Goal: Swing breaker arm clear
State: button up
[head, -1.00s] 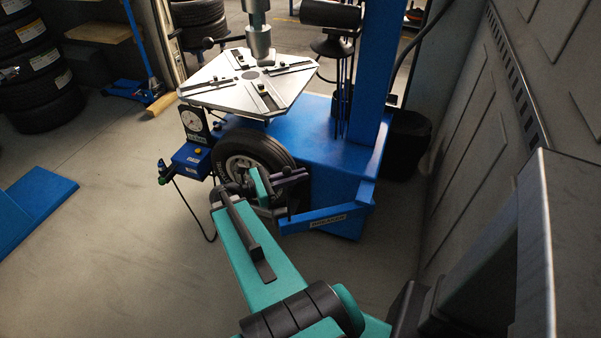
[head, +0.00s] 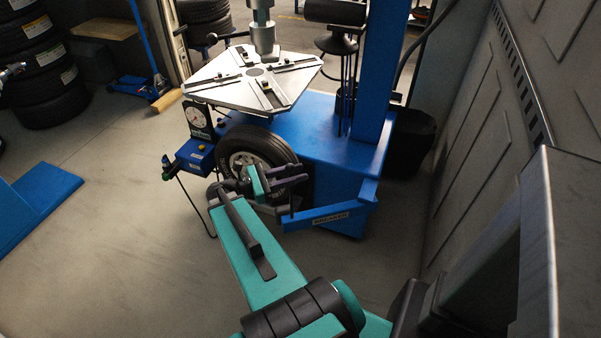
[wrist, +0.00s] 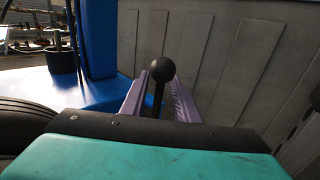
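The breaker arm (head: 330,217) is a blue bar with a label plate, low on the front right side of the blue tyre changer (head: 340,165). A thin dark handle stands at its left end. In the wrist view the handle's black ball knob (wrist: 162,69) shows on a dark stem. My gripper (head: 298,172) is at the handle, with its purple fingers (wrist: 157,97) on either side of the stem. The fingers look apart, with narrow gaps beside the stem. The stem's lower part is hidden behind my wrist. A wheel (head: 253,158) stands just left of the arm.
The turntable (head: 235,82) is above and behind the wheel. A grey panelled wall (head: 500,150) closes the right side. A blue ramp (head: 38,205) lies on the left floor, and stacked tyres (head: 45,85) stand behind. Open floor lies between ramp and machine.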

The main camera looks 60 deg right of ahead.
jog(key=v, duration=1.1)
jog(key=shift+w+a+b, duration=0.2)
jog(key=shift+a+b, duration=0.05)
jog(key=shift+b, duration=0.1)
jog(key=s+a+f+t+y+p, duration=0.1)
jog(key=s+a+f+t+y, duration=0.2)
jog(key=a+f, duration=0.95)
jog(key=s+a+f+t+y, duration=0.1)
jog(key=s+a+f+y, duration=0.35)
jog(key=a+f, duration=0.8)
jog(key=s+a+f+m+t+y, duration=0.1)
jog(key=a+f+m+t+y, duration=0.1)
jog(key=a+f+m+y, duration=0.4)
jog(key=a+f+m, duration=0.3)
jog(key=a+f, duration=0.1)
jog(key=a, duration=0.2)
jog(key=shift+f+m+t, duration=0.25)
jog(key=shift+m+t, duration=0.05)
